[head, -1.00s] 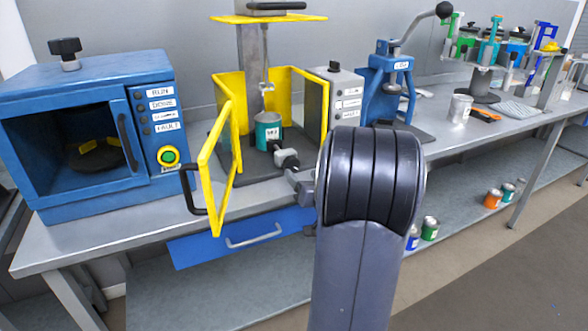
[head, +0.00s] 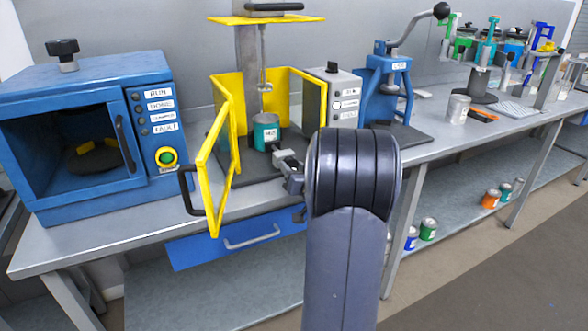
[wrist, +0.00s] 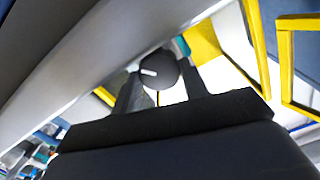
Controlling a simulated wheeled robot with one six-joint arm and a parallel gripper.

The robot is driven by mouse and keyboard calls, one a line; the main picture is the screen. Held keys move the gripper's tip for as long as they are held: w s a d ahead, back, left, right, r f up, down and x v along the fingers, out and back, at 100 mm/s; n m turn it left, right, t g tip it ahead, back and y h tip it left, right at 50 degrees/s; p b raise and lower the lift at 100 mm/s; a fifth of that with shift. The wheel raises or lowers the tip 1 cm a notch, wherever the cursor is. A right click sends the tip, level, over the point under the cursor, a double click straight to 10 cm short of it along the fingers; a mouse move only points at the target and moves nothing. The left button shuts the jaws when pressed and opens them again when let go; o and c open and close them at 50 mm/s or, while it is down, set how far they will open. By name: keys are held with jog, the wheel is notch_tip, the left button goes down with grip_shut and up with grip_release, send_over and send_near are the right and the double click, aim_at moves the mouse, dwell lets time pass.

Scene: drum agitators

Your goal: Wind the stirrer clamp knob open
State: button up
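The stirrer stand has yellow guard panels (head: 309,101), its front door swung open. A teal can (head: 266,133) stands inside under the stirrer shaft (head: 263,70). The round dark clamp knob (wrist: 157,70) with a white mark shows in the wrist view, between the two fingers of my gripper (wrist: 160,82). The fingers lie against both sides of it, with no clear gap. In the head view my gripper (head: 283,159) is just in front of the can, low in the guard opening. There the gripper and my arm mostly hide the knob.
The open yellow door (head: 211,170) with its black handle stands close left of my gripper. A blue oven-like box (head: 85,190) is at left, a blue lever press (head: 383,85) at right. A blue drawer (head: 215,250) hangs below the bench edge.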

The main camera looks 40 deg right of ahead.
jog(key=c, duration=0.4)
jog(key=shift+f+n+b, duration=0.1)
jog(key=shift+n+b, duration=0.2)
jog(key=shift+b, duration=0.1)
